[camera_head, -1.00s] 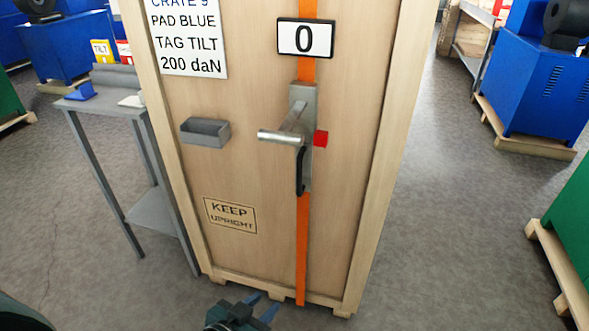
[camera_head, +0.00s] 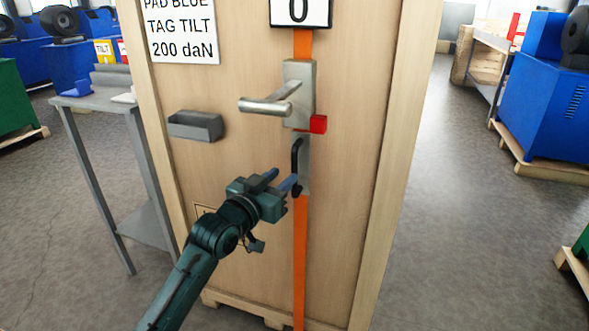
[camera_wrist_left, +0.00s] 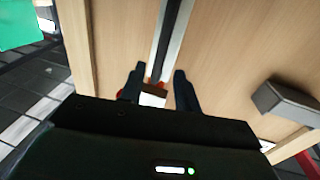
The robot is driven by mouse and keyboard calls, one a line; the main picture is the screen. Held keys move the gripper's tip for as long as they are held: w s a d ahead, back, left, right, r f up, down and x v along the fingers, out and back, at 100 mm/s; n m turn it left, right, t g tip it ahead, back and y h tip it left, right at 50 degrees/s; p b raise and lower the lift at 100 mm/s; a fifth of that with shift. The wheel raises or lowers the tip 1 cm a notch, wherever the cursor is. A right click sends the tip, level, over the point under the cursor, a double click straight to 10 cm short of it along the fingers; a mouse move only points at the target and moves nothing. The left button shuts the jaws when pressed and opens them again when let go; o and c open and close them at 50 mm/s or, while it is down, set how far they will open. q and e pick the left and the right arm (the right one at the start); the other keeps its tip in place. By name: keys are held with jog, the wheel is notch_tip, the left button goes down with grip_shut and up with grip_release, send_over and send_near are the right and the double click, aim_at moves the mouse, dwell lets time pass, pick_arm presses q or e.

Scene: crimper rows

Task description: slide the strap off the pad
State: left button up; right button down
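The orange strap (camera_head: 300,260) runs vertically down the front of the wooden crate (camera_head: 240,65), passing behind a metal tensioner with a silver lever (camera_head: 270,105) and a red block (camera_head: 318,124). Below the lever is a black handle (camera_head: 296,160) on a grey plate. My left gripper (camera_head: 283,181) is in front of the crate, just left of the handle's lower end; contact cannot be told. In the left wrist view its fingers (camera_wrist_left: 157,88) stand apart, with a pale block and orange bits between them. No pad under the strap can be made out. My right gripper is out of view.
A grey tray (camera_head: 195,126) is fixed to the crate's front, left of the lever. A sign reading PAD BLUE, TAG TILT, 200 daN (camera_head: 180,30) is above it. A grey side table (camera_head: 95,100) with a small blue item (camera_head: 78,90) stands left.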

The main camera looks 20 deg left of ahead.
aim_at(293, 168)
pick_arm(q)
jog(key=x, duration=0.6)
jog(key=shift+w+d+b, duration=0.15)
jog(key=shift+b, duration=0.15)
grip_shut()
